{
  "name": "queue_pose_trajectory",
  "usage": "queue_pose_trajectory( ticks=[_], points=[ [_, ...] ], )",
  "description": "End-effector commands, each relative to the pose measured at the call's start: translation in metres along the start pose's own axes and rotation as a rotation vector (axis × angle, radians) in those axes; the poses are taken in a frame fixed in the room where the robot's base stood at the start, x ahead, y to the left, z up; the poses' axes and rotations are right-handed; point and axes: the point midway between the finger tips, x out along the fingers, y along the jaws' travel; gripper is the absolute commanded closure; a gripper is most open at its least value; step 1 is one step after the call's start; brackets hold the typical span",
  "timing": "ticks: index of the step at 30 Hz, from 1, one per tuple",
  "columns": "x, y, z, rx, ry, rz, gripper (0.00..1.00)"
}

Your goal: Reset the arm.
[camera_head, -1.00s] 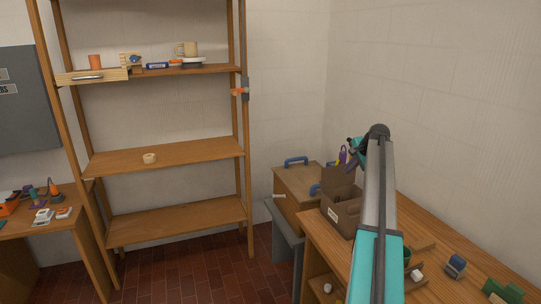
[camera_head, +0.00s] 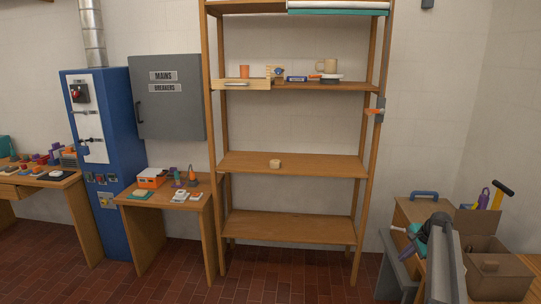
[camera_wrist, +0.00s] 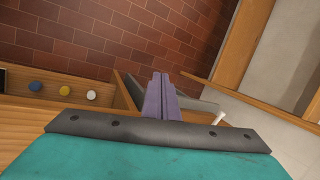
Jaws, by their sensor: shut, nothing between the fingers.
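My gripper (camera_wrist: 159,98) shows in the wrist view as two purple fingers pressed together, with nothing between them. It points past a wooden edge toward the red tile floor. In the head view my arm is at the lower right, a grey link and a teal joint in front of the brown box (camera_head: 497,278).
Wooden shelves (camera_head: 292,164) stand in the middle, with a tape roll (camera_head: 275,164) on a middle board. A small table (camera_head: 170,206) and a blue cabinet (camera_head: 112,170) are at left. A wooden chest (camera_head: 405,209) is near my arm. The floor (camera_head: 300,270) in front is clear.

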Motion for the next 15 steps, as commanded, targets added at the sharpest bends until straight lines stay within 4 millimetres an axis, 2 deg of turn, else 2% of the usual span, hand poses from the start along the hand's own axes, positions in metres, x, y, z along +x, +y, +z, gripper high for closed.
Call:
queue_pose_trajectory(
  ticks=[1, 6, 11, 15],
  points=[
    [0.021, 0.01, 0.019, -0.012, -0.017, 0.022, 1.0],
    [0.079, 0.042, 0.073, -0.052, -0.061, 0.091, 1.0],
    [0.128, 0.079, 0.123, -0.101, -0.1, 0.16, 1.0],
    [0.167, 0.118, 0.168, -0.156, -0.132, 0.222, 1.0]
  ],
)
